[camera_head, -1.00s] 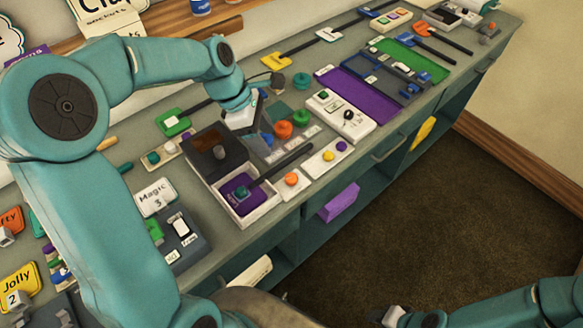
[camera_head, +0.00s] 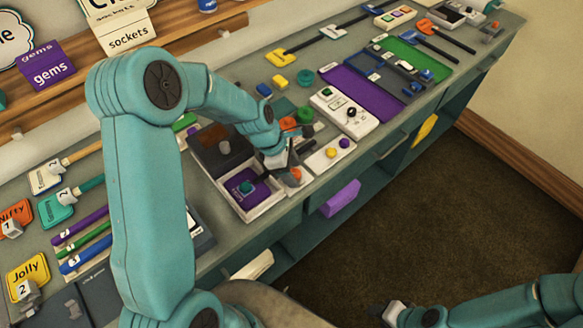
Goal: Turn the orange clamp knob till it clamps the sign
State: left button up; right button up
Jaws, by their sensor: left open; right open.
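An orange knob (camera_head: 297,174) on a small white block shows at the bench front, partly hidden by my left gripper (camera_head: 287,167). My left gripper is open and hangs right at this knob; I cannot tell whether it touches it. A second orange knob (camera_head: 288,123) stands behind, beside a green one, partly hidden by my arm. I cannot tell which orange knob belongs to the clamp, nor which sign it holds. My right gripper (camera_head: 388,312) is open and empty, low at the bottom, away from the bench.
A white tray (camera_head: 262,207) with a purple pad and a dark bar lies left of my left gripper. A white panel (camera_head: 330,154) with yellow and purple knobs is to the right.

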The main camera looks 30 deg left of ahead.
pick_arm(q)
jog(key=shift+s+a, duration=0.1)
jog(key=shift+s, duration=0.05)
jog(key=c, duration=1)
jog(key=shift+c, duration=0.2)
